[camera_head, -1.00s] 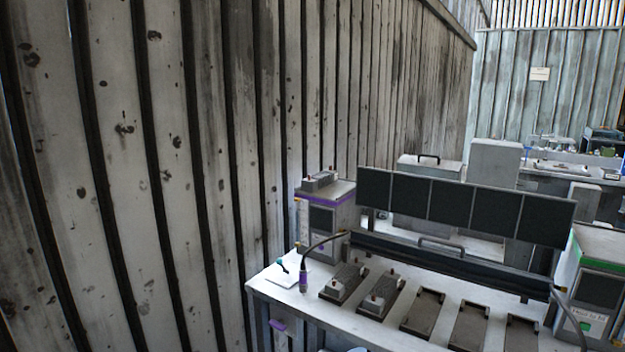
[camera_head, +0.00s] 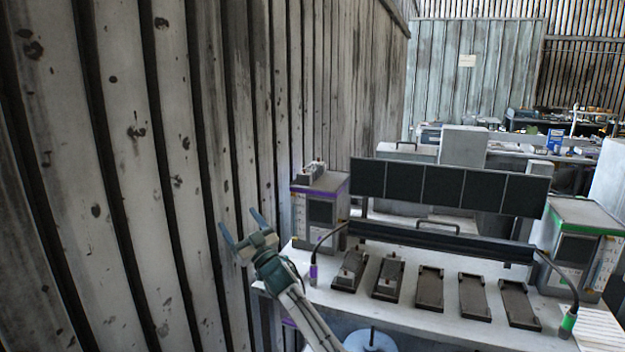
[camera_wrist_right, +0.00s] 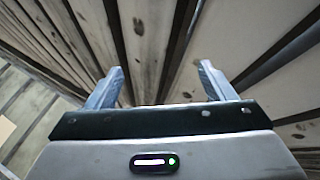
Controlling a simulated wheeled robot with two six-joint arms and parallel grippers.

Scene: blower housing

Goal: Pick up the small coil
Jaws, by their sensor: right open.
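Two small block-like parts sit in dark trays on the white bench in the head view, one on the leftmost tray (camera_head: 350,264) and one on the second tray (camera_head: 388,275). Another small grey part (camera_head: 311,171) lies on top of the purple-trimmed box. I cannot tell which of these is the small coil. My right gripper (camera_head: 241,223) is raised left of the bench, in front of the plank wall, apart from all these parts. In the right wrist view it is open and empty (camera_wrist_right: 161,68), with wall planks beyond. My left gripper is not in view.
The purple-trimmed box (camera_head: 321,212) stands at the bench's left end, a green-trimmed box (camera_head: 582,245) at the right. A row of black panels (camera_head: 450,184) stands behind several trays. Corded tools (camera_head: 313,274) stand at both ends. The plank wall (camera_head: 130,180) is close at left.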

